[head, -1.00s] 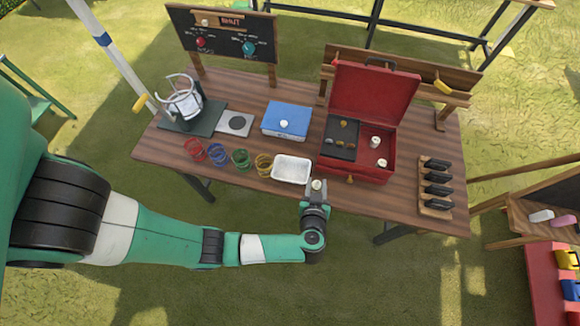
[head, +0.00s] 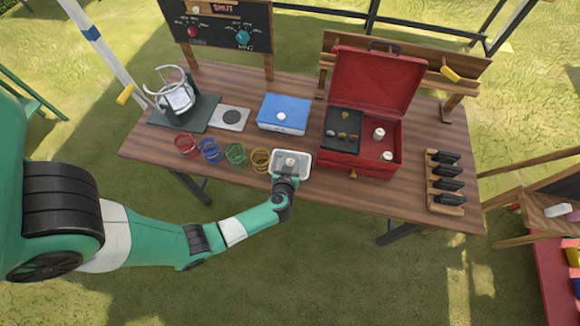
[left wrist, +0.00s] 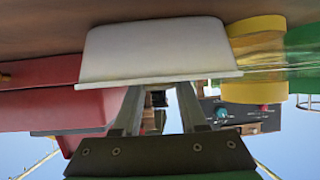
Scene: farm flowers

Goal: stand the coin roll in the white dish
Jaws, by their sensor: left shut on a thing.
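The white dish (head: 306,173) stands near the front edge of the table, left of the red case. My left gripper (head: 289,172) reaches over its near rim, shut on the coin roll (head: 291,161). The pale end of the roll shows inside the dish outline in the head view; whether its base touches the dish floor cannot be told. In the left wrist view, which looks upside down, the dish wall (left wrist: 155,52) hides the fingertips and the roll. My right gripper is not in view.
The open red case (head: 362,172) with pale rolls and a dark tray stands to the right of the dish. A blue box (head: 284,113) lies behind. A rack (head: 445,182) stands far right.

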